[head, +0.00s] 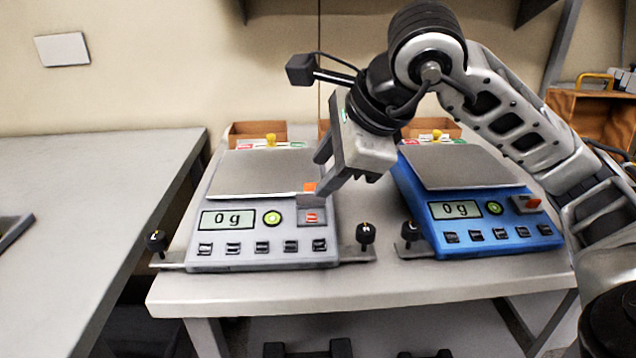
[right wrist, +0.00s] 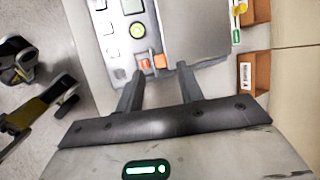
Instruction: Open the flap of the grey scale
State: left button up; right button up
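The grey scale (head: 250,255) stands on the table at left of centre; its display reads 0 g. At the right of its panel, an orange tab (head: 309,187) sticks up by the weighing plate's edge, above a red switch (head: 312,217) that lies uncovered. The flap with this tab looks raised. The tab (right wrist: 160,62) and switch (right wrist: 143,62) also show in the right wrist view. My right gripper (head: 320,177) is open and empty, its fingertips close by the tab; contact cannot be told. In the right wrist view, the gripper (right wrist: 159,70) has both fingers apart. My left gripper is not seen.
Black knobs (head: 365,234) stand beside the scales. Cardboard boxes (head: 257,130) are behind. A bare table (head: 90,200) lies left, across a gap.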

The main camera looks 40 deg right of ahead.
aim_at(310, 187)
jog(key=shift+x, duration=1.6)
